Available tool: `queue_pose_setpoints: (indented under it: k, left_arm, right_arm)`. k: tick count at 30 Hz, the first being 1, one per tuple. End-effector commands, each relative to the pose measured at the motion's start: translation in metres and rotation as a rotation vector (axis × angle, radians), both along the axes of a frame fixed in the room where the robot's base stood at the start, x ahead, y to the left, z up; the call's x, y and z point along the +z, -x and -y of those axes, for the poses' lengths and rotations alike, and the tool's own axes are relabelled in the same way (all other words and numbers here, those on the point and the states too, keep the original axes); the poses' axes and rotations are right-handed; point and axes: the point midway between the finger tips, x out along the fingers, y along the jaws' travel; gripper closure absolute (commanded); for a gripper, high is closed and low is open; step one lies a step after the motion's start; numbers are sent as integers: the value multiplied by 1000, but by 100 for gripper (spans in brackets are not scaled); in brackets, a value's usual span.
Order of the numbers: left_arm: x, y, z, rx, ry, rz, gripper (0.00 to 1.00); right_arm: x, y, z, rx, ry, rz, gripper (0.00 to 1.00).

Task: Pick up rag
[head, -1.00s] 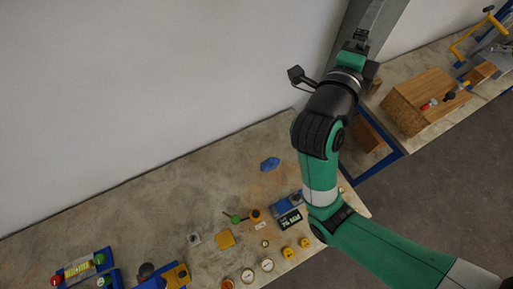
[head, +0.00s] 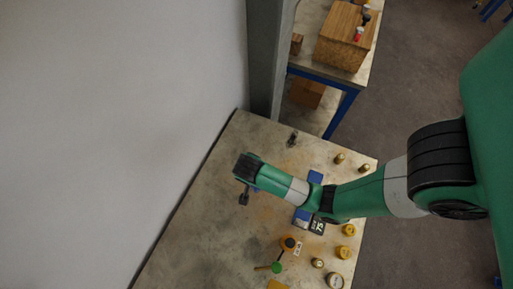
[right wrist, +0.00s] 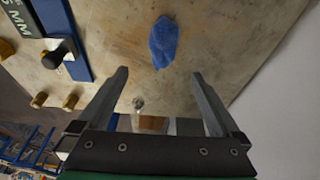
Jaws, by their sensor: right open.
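The blue rag (right wrist: 163,42) lies crumpled on the worn tabletop (right wrist: 110,30) in the right wrist view. My right gripper (right wrist: 160,75) is open and empty. Its two fingers point toward the rag, which lies just beyond the fingertips, roughly centred between them and not touched. My left gripper is in neither current view.
A blue fixture (right wrist: 70,45) with a black knob stands left of the rag in the right wrist view. Brass fittings (head: 339,158), a yellow part (head: 348,229) and gauges (head: 335,281) are on the table. A wall runs along the left. A wooden box (head: 345,45) stands beyond.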

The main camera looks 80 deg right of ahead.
Motion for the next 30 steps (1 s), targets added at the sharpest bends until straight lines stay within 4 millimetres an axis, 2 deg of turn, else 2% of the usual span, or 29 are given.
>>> queue_pose_setpoints:
  k: [2,5,11,15,20,27,30]
  left_arm:
    - [-1,0,0,0,0,1,19]
    - [-14,0,0,0,0,0,19]
    - [-51,0,0,0,0,-1,19]
    - [-52,0,0,0,0,-1,19]
    - [-52,0,0,0,0,0,19]
    - [-77,0,0,0,0,0,19]
    - [-81,0,0,0,0,0,19]
  right_arm:
    - [-2,0,1,-1,0,1,0]
    - [-13,0,3,0,1,2,0]
    - [-51,1,12,-3,1,2,0]
    - [-61,2,16,-1,1,1,0]
    - [-64,2,17,0,1,3,0]
    - [-104,2,21,-2,2,1,0]
    - [-113,3,24,-1,1,2,0]
